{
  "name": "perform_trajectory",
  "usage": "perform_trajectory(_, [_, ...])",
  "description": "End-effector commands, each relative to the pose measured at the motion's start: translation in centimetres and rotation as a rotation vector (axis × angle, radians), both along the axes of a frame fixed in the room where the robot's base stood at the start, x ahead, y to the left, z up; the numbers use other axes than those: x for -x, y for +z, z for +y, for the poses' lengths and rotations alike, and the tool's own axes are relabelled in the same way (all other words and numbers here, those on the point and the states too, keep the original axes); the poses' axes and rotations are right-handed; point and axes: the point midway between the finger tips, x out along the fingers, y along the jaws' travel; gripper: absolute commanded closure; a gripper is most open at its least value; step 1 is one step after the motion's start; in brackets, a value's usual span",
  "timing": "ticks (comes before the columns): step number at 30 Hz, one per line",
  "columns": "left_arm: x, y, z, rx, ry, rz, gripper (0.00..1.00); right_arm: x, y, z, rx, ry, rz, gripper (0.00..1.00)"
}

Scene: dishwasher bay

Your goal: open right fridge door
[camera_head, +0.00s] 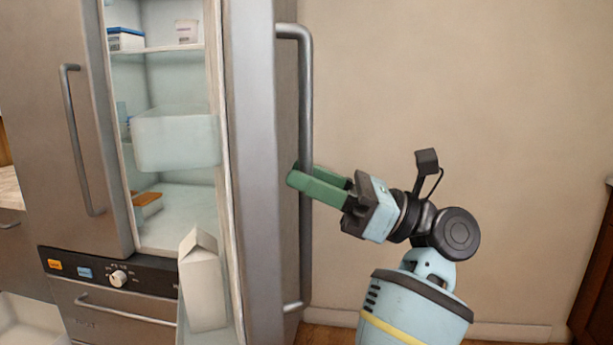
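The right fridge door (252,150) stands partly open, swung out toward me. Its long vertical metal handle (306,105) is on the outer face, on the right. The fingers look closed on the bar.
The left fridge door (60,120) is closed. Inside are shelves, a clear bin (176,142) and small containers. A white carton (203,283) stands in the open door's lower shelf. A control panel (110,272) and drawer are below. Bare wall (460,80) lies to the right.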

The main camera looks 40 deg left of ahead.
Motion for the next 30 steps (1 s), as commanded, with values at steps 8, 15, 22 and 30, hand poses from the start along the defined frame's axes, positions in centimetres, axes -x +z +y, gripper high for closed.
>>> perform_trajectory(8, [-2.2,-1.5,-3.0,-0.001,-0.001,0.003,0.62,-0.3,-0.5,0.0,0.001,0.001,-0.003,0.64])
perform_trajectory(15, [-3.5,-2.5,-4.8,0.000,-0.001,0.000,0.62,-0.3,-0.8,0.0,0.002,0.001,-0.001,0.64])
perform_trajectory(22, [-3.8,-2.7,-5.3,-0.001,0.000,-0.001,0.62,-0.3,-0.8,0.0,0.003,0.001,-0.002,0.64])
perform_trajectory(30, [-3.8,-2.7,-5.3,-0.001,0.001,-0.001,0.62,-0.2,-0.8,-0.1,0.003,0.002,0.000,0.64])
